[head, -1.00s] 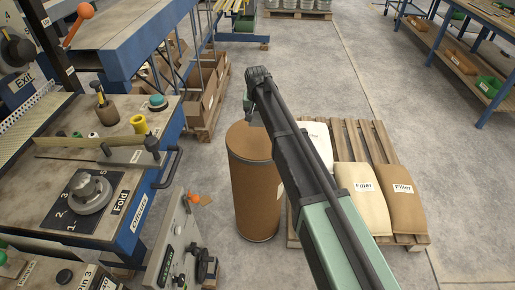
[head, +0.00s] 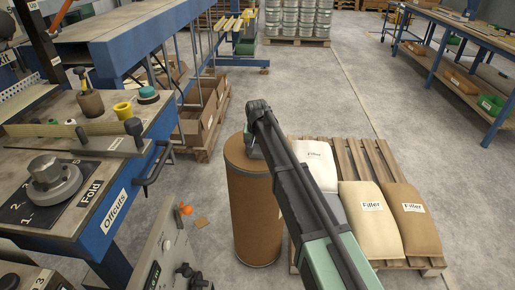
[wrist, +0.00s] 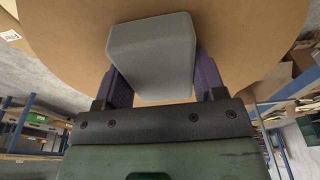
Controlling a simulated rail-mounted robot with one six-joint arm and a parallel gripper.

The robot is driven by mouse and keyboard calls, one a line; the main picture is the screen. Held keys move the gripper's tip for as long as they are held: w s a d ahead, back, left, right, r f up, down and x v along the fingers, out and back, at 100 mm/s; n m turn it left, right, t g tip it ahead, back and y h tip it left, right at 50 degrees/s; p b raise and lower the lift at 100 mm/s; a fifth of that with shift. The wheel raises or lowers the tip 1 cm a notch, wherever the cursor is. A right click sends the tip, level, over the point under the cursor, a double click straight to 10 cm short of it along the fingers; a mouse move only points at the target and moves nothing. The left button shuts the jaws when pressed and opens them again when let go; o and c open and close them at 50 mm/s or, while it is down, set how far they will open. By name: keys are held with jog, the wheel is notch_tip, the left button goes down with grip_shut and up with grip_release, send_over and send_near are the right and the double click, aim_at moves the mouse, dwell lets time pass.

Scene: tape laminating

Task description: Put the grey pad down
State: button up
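The grey pad (wrist: 155,58) shows in the wrist view between the two purple fingers of my gripper (wrist: 162,82), which look closed on its sides. Behind it is the broad round brown surface of the drum. In the head view, my arm reaches to the brown drum (head: 255,215), and its end is over the drum's top. The pad cannot be made out there. I cannot tell whether the pad touches the drum's top.
A pallet (head: 352,160) with several filler sacks (head: 370,218) stands right of the drum. The offcuts bench (head: 112,212) is at the left, with a knob-topped weight (head: 50,180) on it. Cartons (head: 193,128) lie behind the drum. The floor aisle at the back right is clear.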

aim_at(257, 149)
jog(key=o, duration=0.4)
jog(key=shift+o, duration=0.2)
notch_tip(257, 149, up, 12)
jog(key=s+r+p, duration=0.1)
jog(key=s+p, duration=0.1)
jog(key=p, duration=1.1)
jog(key=s+d+r+p, duration=0.1)
jog(key=s+d, duration=0.6)
jog(key=s, duration=0.3)
jog(key=s+d+r+g+p, duration=0.1)
jog(key=s+d, duration=0.7)
jog(key=s, duration=0.3)
jog(key=s+d+r+p, duration=0.1)
jog(key=s+d, duration=0.6)
jog(key=s, duration=0.3)
jog(key=shift+s+d+g, duration=0.25)
jog(key=shift+d+g, duration=0.15)
